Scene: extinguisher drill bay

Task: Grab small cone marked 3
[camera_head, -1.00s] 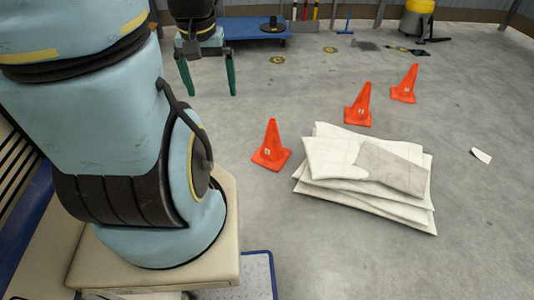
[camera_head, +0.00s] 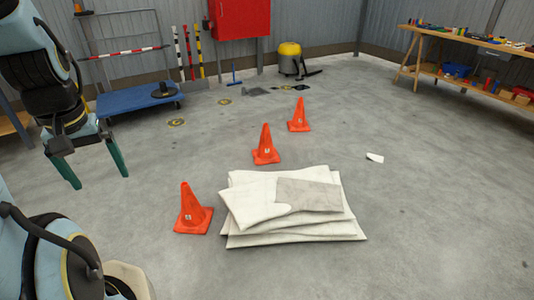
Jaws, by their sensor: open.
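Three small orange cones stand upright on the floor in the head view, each with a small pale label. One cone (camera_head: 190,212) is at the left of a stack of white sheets, one (camera_head: 265,147) is behind the stack, and one (camera_head: 299,117) is farther back to the right. The label digits are too small to read, so I cannot tell which cone is marked 3. My gripper (camera_head: 99,181), with two green fingers, is open and empty at the left. It is apart from all the cones and left of the nearest one.
The stack of white sheets (camera_head: 255,240) lies right of the nearest cone. A blue platform cart (camera_head: 135,98), a yellow vacuum (camera_head: 290,58) and a red cabinet (camera_head: 238,20) are at the back. A workbench (camera_head: 465,40) is at back right. Floor to the right is mostly clear.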

